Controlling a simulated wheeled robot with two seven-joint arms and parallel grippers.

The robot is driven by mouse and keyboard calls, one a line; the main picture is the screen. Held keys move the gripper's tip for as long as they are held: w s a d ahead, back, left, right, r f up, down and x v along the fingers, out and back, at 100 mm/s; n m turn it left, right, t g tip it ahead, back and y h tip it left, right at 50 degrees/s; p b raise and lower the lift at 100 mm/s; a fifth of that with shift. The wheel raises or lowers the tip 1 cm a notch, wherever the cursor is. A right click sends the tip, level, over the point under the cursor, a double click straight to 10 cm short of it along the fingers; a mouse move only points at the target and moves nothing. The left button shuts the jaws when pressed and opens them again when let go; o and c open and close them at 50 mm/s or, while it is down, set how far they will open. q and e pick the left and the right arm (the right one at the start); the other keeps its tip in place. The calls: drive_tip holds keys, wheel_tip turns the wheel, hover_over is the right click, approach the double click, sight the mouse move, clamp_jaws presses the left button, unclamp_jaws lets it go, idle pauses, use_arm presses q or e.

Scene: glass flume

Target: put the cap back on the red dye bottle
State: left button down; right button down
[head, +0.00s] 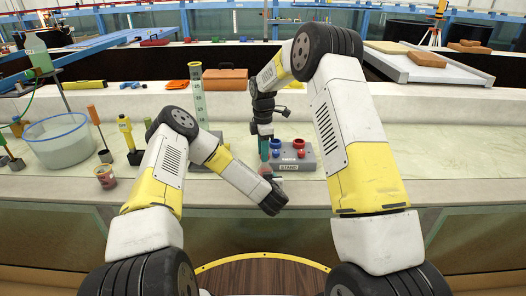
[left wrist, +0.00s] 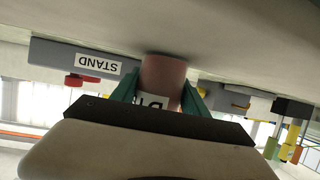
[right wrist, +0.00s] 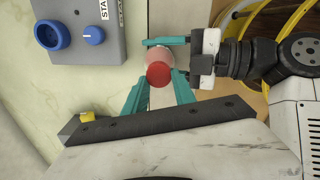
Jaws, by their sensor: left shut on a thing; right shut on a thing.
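The pinkish dye bottle (left wrist: 163,72), with a partly hidden white label, stands between the teal fingers of my left gripper (left wrist: 160,92), which is shut on it. In the head view the bottle (head: 265,170) is mostly hidden by my arms, left of the grey stand's front. A round red cap (right wrist: 159,75) is between the fingertips of my right gripper (right wrist: 158,80), which is shut on it from above. In the right wrist view the cap overlaps the bottle's top. I cannot tell whether it touches or is seated.
The grey stand (head: 289,166) with red and blue fittings is close to the right of the grippers. A graduated cylinder (head: 198,95), a small red jar (head: 105,177) and a clear tub (head: 58,148) are to the left. The counter right of the stand is clear.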

drive_tip(key=shift+f, duration=0.55)
idle(0.4)
